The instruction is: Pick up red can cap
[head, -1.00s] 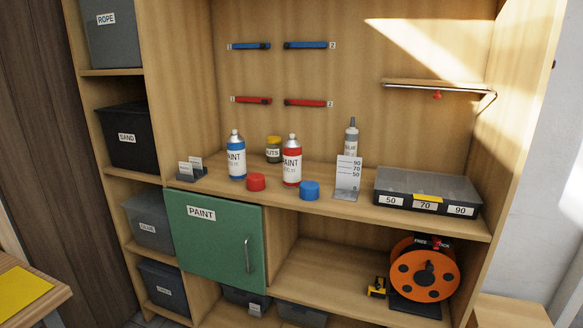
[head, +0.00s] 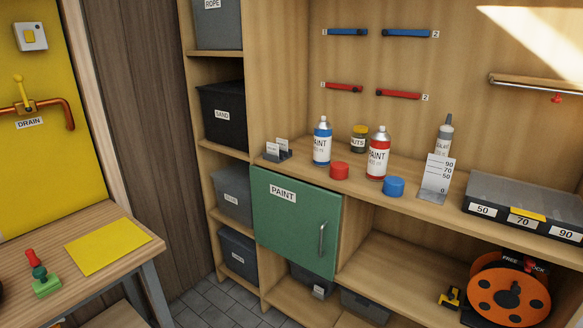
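The red can cap (head: 340,171) lies on the workbench shelf (head: 315,187), near its front edge. It sits between the blue paint can (head: 322,144) and the red paint can (head: 377,157), a little in front of them. Both cans stand upright with bare silver tops. The blue can cap (head: 393,187) lies to the right, in front of the red can. Neither of my grippers is in view.
A nuts jar (head: 359,138) stands behind the cans. A small card holder (head: 276,152) is at the left, a glue bottle (head: 444,136) and a gauge plate (head: 436,177) at the right. The closed green paint door (head: 290,225) is below. A side table (head: 85,225) stands at the left.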

